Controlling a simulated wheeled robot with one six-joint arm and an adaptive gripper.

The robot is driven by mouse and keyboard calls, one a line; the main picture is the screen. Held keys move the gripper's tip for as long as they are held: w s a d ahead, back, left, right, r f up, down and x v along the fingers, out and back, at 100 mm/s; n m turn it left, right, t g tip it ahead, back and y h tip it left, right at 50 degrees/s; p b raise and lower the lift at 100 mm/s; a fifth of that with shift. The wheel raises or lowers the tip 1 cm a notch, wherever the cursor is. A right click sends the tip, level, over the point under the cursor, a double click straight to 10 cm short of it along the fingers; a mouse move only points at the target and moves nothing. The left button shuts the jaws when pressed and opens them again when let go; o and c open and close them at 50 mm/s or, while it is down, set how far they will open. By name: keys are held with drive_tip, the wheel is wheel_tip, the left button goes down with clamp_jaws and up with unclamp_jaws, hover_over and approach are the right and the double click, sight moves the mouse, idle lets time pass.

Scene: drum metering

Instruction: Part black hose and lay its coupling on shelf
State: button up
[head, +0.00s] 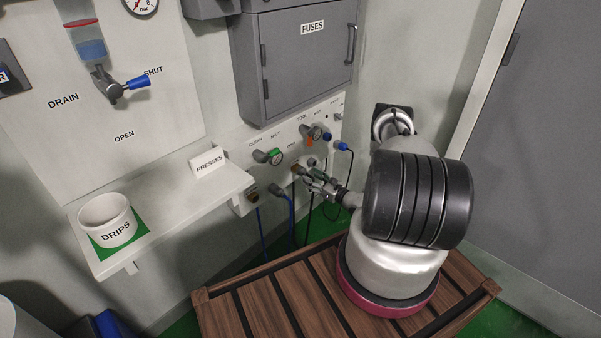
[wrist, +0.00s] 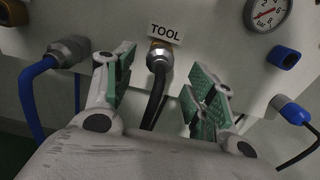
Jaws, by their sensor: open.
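The black hose (wrist: 155,98) hangs from its metal coupling (wrist: 160,57), which is seated in a port under the TOOL label in the wrist view. My gripper (wrist: 163,68) is open, with one green-padded finger to each side of the coupling and hose, apart from both. In the head view my gripper (head: 309,177) is at the front of the lower wall panel and hides most of the coupling. The white shelf (head: 172,212) is on the wall to the left, with bare room between the DRIPS cup and the PRESSES sign.
A blue hose (wrist: 37,85) with its own coupling (wrist: 70,50) is plugged in close left of my gripper. A blue fitting (wrist: 294,112) and a gauge (wrist: 268,12) are to the right. The DRIPS cup (head: 106,218) stands on the shelf's green patch (head: 133,230).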

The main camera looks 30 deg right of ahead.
sight(306, 174)
drive_tip(key=shift+x, duration=2.55)
drive_tip(key=shift+c, duration=0.3)
clamp_jaws()
drive_tip(key=shift+v, duration=3)
drive_tip(key=v, duration=0.4)
